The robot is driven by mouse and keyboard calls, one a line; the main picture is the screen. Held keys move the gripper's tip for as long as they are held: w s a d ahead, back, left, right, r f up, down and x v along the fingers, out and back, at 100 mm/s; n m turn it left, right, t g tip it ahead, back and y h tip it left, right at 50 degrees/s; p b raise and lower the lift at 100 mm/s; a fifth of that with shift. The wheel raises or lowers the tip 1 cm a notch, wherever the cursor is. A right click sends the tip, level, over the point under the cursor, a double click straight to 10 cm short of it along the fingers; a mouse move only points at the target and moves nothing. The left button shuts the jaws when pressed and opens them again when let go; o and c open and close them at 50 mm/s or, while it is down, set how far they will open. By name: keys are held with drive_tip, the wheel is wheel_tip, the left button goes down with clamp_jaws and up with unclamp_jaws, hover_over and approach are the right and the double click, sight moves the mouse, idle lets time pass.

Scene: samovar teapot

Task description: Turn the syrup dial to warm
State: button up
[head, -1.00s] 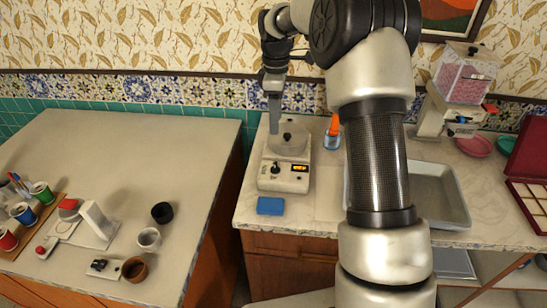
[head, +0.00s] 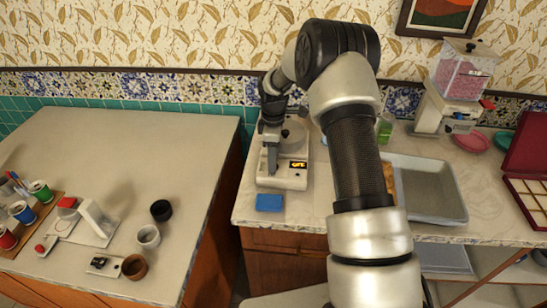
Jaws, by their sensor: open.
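A white syrup warmer (head: 285,183) stands on the right counter, with a round pot (head: 297,136) on top and a small lit display (head: 299,164) on its front. The text on the display is too small to read surely. My gripper (head: 271,170) points down at the left of the warmer's front panel. It is open, but its fingers look like one narrow shape from here. It covers the spot of the dark dial, which is hidden. I cannot tell whether the fingers touch the dial or are around it.
A blue block (head: 269,202) lies just in front of the warmer. A grey tray (head: 435,185) is right of my arm, and a pink-filled dispenser (head: 465,85) stands behind. The left counter (head: 120,140) holds cups and small devices; its back is clear.

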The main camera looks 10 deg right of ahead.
drive_tip(key=shift+f, duration=0.2)
drive_tip(key=shift+c, duration=0.2)
drive_tip(key=c, duration=1)
